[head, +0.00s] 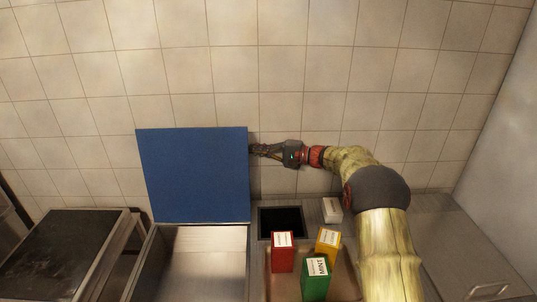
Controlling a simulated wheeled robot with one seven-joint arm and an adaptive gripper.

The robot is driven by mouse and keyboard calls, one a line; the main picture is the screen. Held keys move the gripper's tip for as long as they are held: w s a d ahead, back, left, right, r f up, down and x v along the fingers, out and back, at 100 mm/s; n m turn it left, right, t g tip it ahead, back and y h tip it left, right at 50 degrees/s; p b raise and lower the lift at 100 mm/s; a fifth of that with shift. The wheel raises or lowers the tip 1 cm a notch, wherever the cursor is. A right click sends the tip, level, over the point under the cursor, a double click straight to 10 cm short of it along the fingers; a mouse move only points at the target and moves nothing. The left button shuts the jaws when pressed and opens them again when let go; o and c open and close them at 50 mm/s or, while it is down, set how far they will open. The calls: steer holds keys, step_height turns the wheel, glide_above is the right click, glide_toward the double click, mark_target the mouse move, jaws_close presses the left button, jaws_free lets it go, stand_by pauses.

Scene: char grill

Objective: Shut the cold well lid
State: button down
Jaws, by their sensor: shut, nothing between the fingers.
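The cold well lid (193,176) is a flat blue panel standing raised at the back of the cold well (203,262). The well below it is an open metal basin that looks empty. My gripper (254,150) is shut and holds nothing. Its fingertips are at the lid's upper right edge, with the arm reaching in from the right. I cannot tell whether the tips touch the lid or sit partly behind it.
A dark griddle (68,252) stands at the left. Right of the well are a dark square opening (282,222), a white box (332,210), and red (282,252), yellow (328,243) and green (316,279) boxes in a tray. A tiled wall (300,60) rises behind.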

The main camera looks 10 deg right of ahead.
steer(key=s, duration=0.4)
steer(key=shift+a+r+b, duration=0.2)
steer(key=shift+r+b, duration=0.15)
steer(key=shift+d, duration=0.1)
